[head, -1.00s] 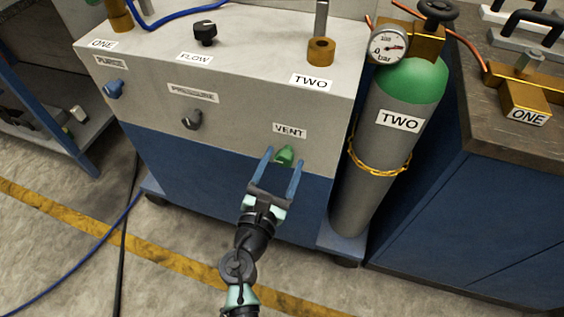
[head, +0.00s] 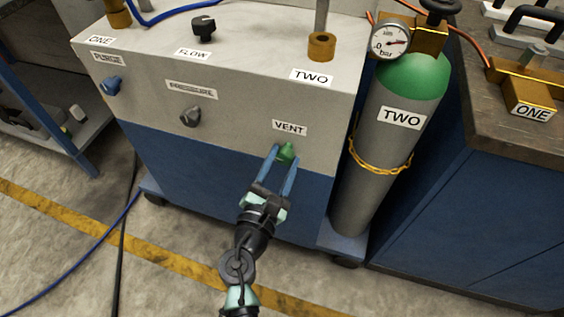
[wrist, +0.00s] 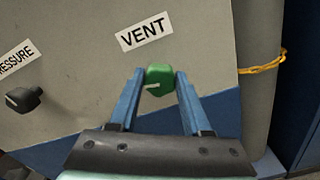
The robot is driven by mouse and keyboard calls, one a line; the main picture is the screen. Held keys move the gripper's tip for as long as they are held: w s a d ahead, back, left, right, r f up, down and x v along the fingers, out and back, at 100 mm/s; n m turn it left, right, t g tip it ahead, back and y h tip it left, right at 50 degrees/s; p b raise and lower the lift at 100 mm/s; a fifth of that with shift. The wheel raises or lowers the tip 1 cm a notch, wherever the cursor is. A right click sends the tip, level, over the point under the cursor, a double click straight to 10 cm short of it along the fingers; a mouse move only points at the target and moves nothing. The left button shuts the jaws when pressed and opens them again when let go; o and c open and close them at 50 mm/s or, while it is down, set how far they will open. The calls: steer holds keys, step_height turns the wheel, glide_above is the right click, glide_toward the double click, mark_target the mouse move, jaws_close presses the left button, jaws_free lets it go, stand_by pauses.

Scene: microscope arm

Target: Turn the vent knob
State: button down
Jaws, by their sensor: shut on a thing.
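The green vent knob (head: 287,152) is on the front face of the grey and blue cabinet, below the VENT label (head: 289,128). In the wrist view the knob (wrist: 160,79) shows a white pointer line on its face, pointing left and slightly down. My gripper (head: 283,156) has its two blue fingers on either side of the knob, shut on it. In the wrist view the fingertips (wrist: 160,76) touch the knob's left and right sides.
A grey and green gas cylinder (head: 392,145) with a yellow chain (head: 376,166) stands just right of the cabinet. The floor in front is clear apart from hoses.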

steer(key=m+b, duration=0.1)
steer(key=m, duration=0.1)
steer(key=m+b, duration=0.1)
steer(key=m, duration=0.1)
steer(key=shift+f+m+b, duration=0.2)
steer(key=shift+m+b, duration=0.1)
steer(key=m+b, duration=0.2)
steer(key=m, duration=0.1)
steer(key=shift+d+f+m, duration=0.1)
steer(key=shift+m, duration=0.2)
steer(key=m+b, duration=0.3)
steer(key=m, duration=0.2)
steer(key=shift+b, duration=0.35)
steer(key=shift+m+b, duration=0.65)
steer(key=shift+m, duration=0.45)
steer(key=shift+c, duration=1.8)
jaws_free()
